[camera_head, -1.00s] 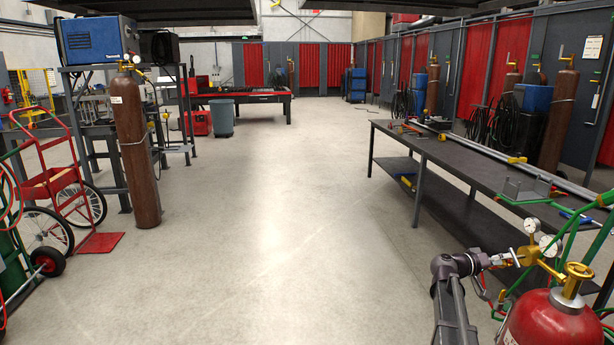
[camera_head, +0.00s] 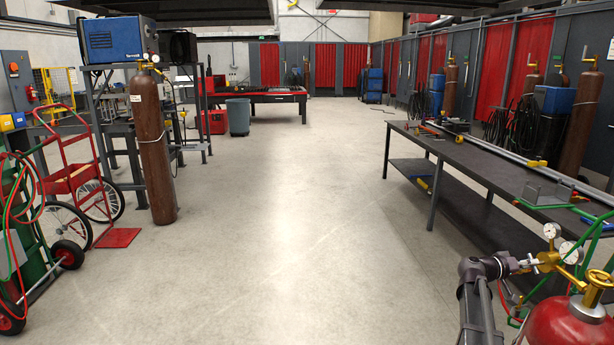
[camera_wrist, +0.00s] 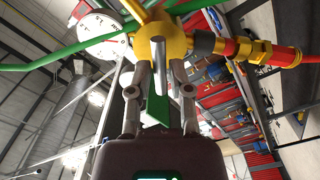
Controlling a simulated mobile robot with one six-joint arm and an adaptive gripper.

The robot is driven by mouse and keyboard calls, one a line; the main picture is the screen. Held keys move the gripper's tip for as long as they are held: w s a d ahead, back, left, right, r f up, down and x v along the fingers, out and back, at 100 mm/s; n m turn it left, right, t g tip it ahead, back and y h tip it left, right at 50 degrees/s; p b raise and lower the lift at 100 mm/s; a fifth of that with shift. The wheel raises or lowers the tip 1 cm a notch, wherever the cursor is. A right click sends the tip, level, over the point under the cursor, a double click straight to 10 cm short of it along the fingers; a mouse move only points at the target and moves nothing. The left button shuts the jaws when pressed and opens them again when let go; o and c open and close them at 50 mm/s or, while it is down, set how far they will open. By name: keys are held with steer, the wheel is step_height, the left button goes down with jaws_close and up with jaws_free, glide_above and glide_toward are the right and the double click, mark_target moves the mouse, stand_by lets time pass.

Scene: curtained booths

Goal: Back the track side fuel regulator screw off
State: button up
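The brass fuel regulator (camera_head: 546,263) sits on the red cylinder (camera_head: 570,322) at the lower right of the head view, with two round gauges (camera_head: 551,231) above it. In the wrist view, its yellow-gold body (camera_wrist: 172,38) fills the top centre. A grey screw handle (camera_wrist: 158,52) points from it towards my camera. My gripper (camera_wrist: 161,68) has one finger on each side of this handle, with narrow gaps seeming to show beside it. In the head view my gripper (camera_head: 518,263) is right up at the regulator's left side; contact cannot be told.
A green tube frame (camera_head: 590,250) and a dark workbench (camera_head: 470,170) stand close by at the right. A red hose fitting (camera_wrist: 280,57) sticks out right of the regulator. The middle floor (camera_head: 300,220) is clear. A brown cylinder (camera_head: 152,150) and carts stand left.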

jaws_close()
steer(key=shift+n, duration=1.8)
steer(key=shift+n, duration=1.2)
steer(key=o, duration=0.7)
jaws_free()
